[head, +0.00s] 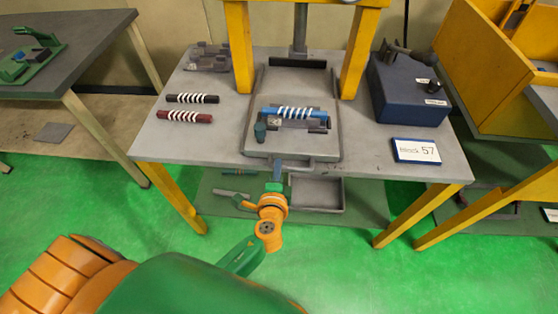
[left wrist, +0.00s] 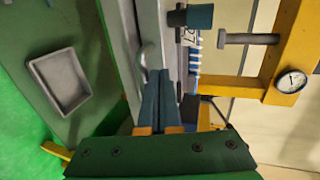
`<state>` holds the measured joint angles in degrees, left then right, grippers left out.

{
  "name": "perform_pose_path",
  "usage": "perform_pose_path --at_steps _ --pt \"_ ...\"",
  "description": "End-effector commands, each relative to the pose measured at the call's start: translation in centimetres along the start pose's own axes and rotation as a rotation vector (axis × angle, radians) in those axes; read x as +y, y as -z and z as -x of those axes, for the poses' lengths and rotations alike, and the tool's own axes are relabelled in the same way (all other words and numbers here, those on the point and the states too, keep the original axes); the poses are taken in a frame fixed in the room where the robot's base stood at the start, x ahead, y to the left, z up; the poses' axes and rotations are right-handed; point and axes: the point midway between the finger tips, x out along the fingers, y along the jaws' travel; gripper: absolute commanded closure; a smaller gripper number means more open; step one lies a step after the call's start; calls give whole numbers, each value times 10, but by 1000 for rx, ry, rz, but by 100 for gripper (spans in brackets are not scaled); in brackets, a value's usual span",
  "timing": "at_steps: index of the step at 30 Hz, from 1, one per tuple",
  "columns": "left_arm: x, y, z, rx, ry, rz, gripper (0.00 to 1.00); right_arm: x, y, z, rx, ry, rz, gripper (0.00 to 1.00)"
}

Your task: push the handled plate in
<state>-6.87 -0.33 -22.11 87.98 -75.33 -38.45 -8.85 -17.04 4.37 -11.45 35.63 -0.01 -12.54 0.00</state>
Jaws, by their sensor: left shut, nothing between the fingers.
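The grey handled plate (head: 255,149) lies on the table under the yellow press frame, with its handle (head: 313,165) at the near edge. A blue cylinder with white windings (head: 290,112) rests in a cradle on the plate, and a dark teal knob (head: 260,131) stands at its front left. My left gripper (head: 277,180) is shut and empty, just in front of the plate's near edge by the handle. In the left wrist view its closed fingers (left wrist: 160,78) point at the plate, close beside the curved grey handle (left wrist: 147,54). I cannot tell whether they touch. My right gripper is not in view.
The yellow press legs (head: 240,55) stand either side of the plate. A black-and-white and a red-and-white wound cylinder (head: 184,116) lie at left. A dark blue box (head: 405,95) and a number card (head: 416,151) are at right. A grey tray (head: 316,194) sits on the lower shelf.

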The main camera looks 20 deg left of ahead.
Motion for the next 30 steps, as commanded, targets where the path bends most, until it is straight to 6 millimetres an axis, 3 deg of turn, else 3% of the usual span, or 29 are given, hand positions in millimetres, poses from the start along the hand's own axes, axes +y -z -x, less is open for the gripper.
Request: perform_pose_path --at_steps 6,23,30 --pt "0 0 -26 0 0 1 100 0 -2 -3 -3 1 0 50" --pt "-1 0 -36 -1 0 2 100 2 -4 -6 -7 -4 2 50" --pt "-10 0 -70 -2 3 3 100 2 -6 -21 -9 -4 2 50"
